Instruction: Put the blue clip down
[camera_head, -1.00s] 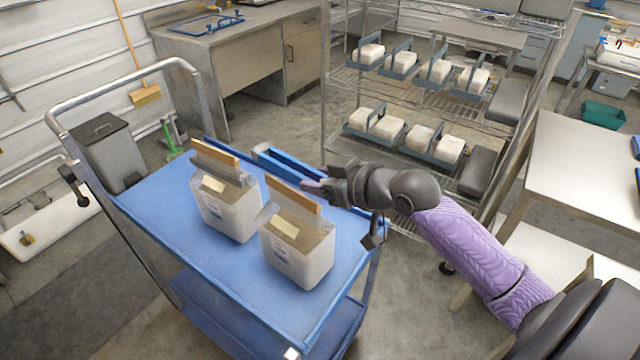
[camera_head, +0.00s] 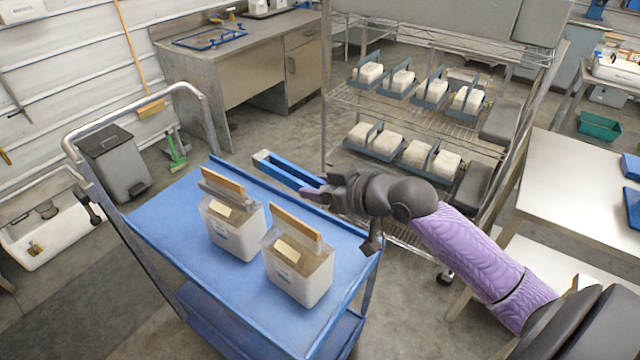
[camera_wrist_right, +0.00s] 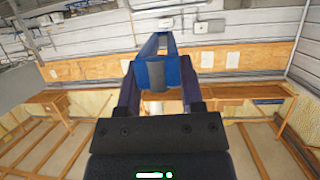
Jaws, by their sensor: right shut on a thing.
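The blue clip (camera_head: 290,170) is a long blue piece held out to the left of my right gripper (camera_head: 318,188) in the head view. It is above the far right edge of the blue cart (camera_head: 165,215). In the right wrist view the clip (camera_wrist_right: 158,72) sits between the two fingers of my right gripper (camera_wrist_right: 157,90), which is shut on it. Whether the clip touches the cart cannot be told. My left gripper is not in view.
A wire rack (camera_head: 460,110) with several white blocks in blue holders stands behind. The cart top's left side is clear. A steel table (camera_head: 575,185) is at the right.

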